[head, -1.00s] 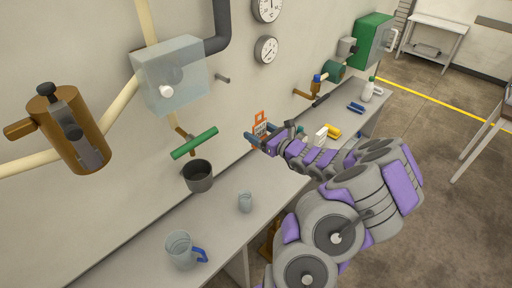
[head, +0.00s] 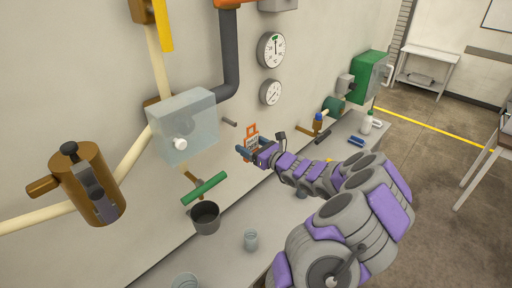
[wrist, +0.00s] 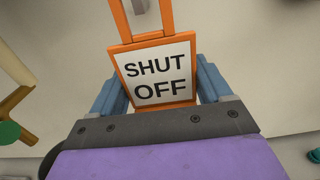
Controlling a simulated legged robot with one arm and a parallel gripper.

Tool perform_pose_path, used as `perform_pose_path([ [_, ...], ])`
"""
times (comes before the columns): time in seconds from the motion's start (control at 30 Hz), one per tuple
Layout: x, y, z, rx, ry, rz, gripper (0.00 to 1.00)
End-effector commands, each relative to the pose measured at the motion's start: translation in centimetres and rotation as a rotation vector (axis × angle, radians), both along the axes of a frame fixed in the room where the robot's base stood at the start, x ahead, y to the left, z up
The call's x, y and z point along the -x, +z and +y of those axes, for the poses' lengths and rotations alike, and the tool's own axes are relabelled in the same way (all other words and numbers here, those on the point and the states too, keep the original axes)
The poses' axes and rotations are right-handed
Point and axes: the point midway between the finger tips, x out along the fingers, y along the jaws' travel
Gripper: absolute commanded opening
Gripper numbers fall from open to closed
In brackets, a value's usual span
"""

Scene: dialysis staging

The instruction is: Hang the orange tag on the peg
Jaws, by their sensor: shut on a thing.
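The orange tag (head: 251,130) has a tall open loop on top and a white face reading SHUT OFF, which fills the middle of the wrist view (wrist: 155,75). My gripper (head: 252,149) is shut on the tag, with a blue finger at each side of its lower part in the wrist view (wrist: 160,88). The tag is upright, its loop upward. The grey peg (head: 229,122) sticks out of the wall, up and left of the tag in the head view. The loop is apart from the peg. A grey stub, seemingly the peg, shows at the wrist view's top edge (wrist: 140,5).
A clear box (head: 183,125) and a green-handled valve (head: 204,188) are on the wall left of the peg. Two gauges (head: 271,50) are above. A dark pot (head: 205,217) and a small cup (head: 250,240) are below. The wall around the peg is bare.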

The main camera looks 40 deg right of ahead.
Motion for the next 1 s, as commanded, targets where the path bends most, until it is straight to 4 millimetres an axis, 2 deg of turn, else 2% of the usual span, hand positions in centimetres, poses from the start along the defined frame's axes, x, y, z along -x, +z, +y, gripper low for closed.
perform_pose_path([
  [0.13, -0.9, 0.0, 0.5, 0.003, 0.003, 0.0, 0.44],
  [0.57, -3.1, -0.5, -0.6, -0.006, 0.001, -0.001, 0.44],
  [1.0, -5.5, -0.3, 0.7, 0.001, 0.002, 0.0, 0.44],
])
